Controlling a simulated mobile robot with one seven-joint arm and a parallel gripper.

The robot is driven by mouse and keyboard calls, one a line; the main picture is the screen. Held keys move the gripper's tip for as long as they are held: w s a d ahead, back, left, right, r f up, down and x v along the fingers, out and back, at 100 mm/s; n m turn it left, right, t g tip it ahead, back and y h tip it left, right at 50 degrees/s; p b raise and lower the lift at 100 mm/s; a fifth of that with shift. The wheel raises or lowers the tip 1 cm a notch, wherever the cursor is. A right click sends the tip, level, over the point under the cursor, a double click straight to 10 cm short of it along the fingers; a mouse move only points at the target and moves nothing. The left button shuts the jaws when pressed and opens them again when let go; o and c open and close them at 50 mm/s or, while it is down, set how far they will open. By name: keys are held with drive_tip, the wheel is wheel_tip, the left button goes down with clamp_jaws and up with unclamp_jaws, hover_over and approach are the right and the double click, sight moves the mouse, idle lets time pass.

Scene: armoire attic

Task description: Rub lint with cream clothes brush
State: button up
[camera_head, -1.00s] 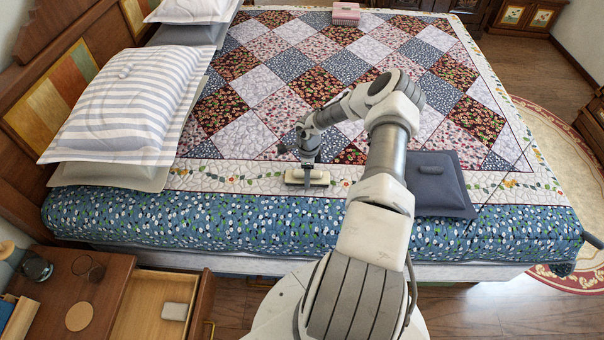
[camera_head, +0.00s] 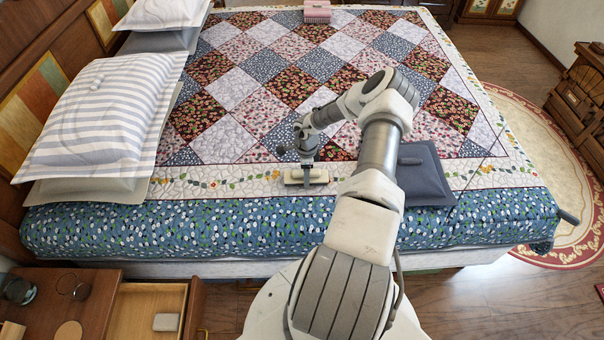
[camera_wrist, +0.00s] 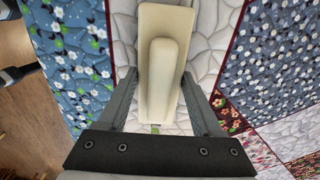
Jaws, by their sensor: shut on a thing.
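The cream clothes brush (camera_head: 306,177) lies low over the pale floral border of the quilt, near the bed's front edge. My gripper (camera_head: 307,160) is above it, pointing down, and shut on it. In the wrist view the brush (camera_wrist: 145,95) is a pale oblong block with a raised long handle, and it sits between the two fingers of my gripper (camera_wrist: 160,79). I cannot tell whether its underside touches the quilt. I cannot make out any lint in either view.
A dark grey flat cushion (camera_head: 425,180) with a small oblong thing on it lies right of the brush, partly behind my arm. Striped pillows (camera_head: 105,110) lie at left. A pink box (camera_head: 317,12) is far back. An open drawer (camera_head: 145,310) is at lower left.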

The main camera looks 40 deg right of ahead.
sight(294, 173)
drive_tip(key=shift+s+d, duration=0.5)
drive_tip(key=shift+d, duration=0.15)
drive_tip(key=shift+s+d, duration=0.45)
drive_tip(key=shift+d, duration=0.2)
drive_tip(key=shift+f, duration=0.1)
drive_tip(key=shift+w+a+f, duration=0.1)
drive_tip(key=shift+w+a, duration=0.3)
drive_tip(key=shift+a, duration=0.2)
drive_tip(key=shift+w+a, duration=0.4)
drive_tip(key=shift+a, duration=0.15)
drive_tip(key=shift+w+a+f, duration=0.1)
drive_tip(key=shift+w+a, duration=0.35)
drive_tip(key=shift+a, duration=0.35)
drive_tip(key=shift+c, duration=0.6)
drive_tip(key=shift+w+a+b, duration=0.3)
drive_tip(key=shift+w+a, duration=0.55)
drive_tip(key=shift+a, duration=0.3)
drive_tip(key=shift+w+a+r, duration=0.15)
drive_tip(key=shift+w+a, duration=0.6)
drive_tip(key=shift+a, duration=0.05)
drive_tip(key=shift+w+a+r, duration=0.1)
drive_tip(key=shift+w+a, duration=0.6)
drive_tip(key=shift+a, duration=0.1)
drive_tip(key=shift+r, duration=0.1)
wheel_tip(294, 173, up, 6)
drive_tip(key=p, duration=0.4)
